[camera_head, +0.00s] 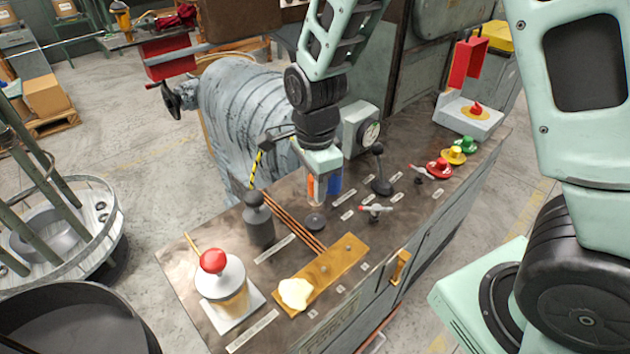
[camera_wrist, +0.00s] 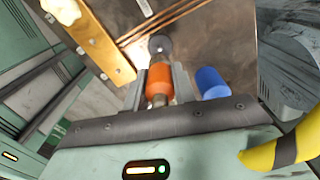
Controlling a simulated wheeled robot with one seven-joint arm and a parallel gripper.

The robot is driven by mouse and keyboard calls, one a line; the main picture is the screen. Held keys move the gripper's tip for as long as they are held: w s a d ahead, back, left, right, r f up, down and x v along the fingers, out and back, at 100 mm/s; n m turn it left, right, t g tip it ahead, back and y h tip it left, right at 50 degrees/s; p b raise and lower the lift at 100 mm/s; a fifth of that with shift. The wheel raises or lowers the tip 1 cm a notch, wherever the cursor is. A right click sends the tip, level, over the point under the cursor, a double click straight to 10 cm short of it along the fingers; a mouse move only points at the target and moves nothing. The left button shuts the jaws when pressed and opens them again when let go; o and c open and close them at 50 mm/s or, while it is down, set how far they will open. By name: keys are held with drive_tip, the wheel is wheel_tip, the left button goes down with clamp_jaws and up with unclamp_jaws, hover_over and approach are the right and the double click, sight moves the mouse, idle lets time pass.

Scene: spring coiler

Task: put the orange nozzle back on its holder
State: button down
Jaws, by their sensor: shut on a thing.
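The orange nozzle (camera_wrist: 158,80) is between the two fingers of my gripper (camera_wrist: 159,85) in the wrist view. My gripper (camera_head: 317,194) is shut on it and holds it above the workbench, and a sliver of the orange nozzle (camera_head: 310,187) shows in the head view. A small dark round piece (camera_head: 316,222) on the bench lies just below the gripper; it also shows beyond the nozzle in the wrist view (camera_wrist: 160,45). It may be the holder, but I cannot tell for sure. The gap between nozzle and this piece is hard to judge.
A blue cylinder (camera_wrist: 211,83) is close beside the right finger. A dark grey bottle-shaped object (camera_head: 258,222), copper rods (camera_head: 292,222) and a wooden board (camera_head: 330,275) lie nearby. A black lever (camera_head: 379,172) and a dial gauge (camera_head: 361,130) stand behind to the right.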

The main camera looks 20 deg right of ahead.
wheel_tip(320, 180, down, 4)
drive_tip(key=b, duration=0.3)
drive_tip(key=shift+f+b, duration=0.1)
drive_tip(key=shift+b, duration=0.3)
drive_tip(key=shift+f, duration=0.55)
drive_tip(key=shift+f, duration=0.6)
idle(1.3)
drive_tip(key=c, duration=1.1)
unclamp_jaws()
drive_tip(key=shift+o, duration=0.2)
wheel_tip(320, 180, up, 18)
drive_tip(key=shift+f+p, duration=0.15)
drive_tip(key=shift+p, duration=0.75)
wheel_tip(320, 180, up, 13)
drive_tip(key=p, duration=1.3)
drive_tip(key=shift+p, duration=0.3)
drive_tip(key=shift+f, duration=0.15)
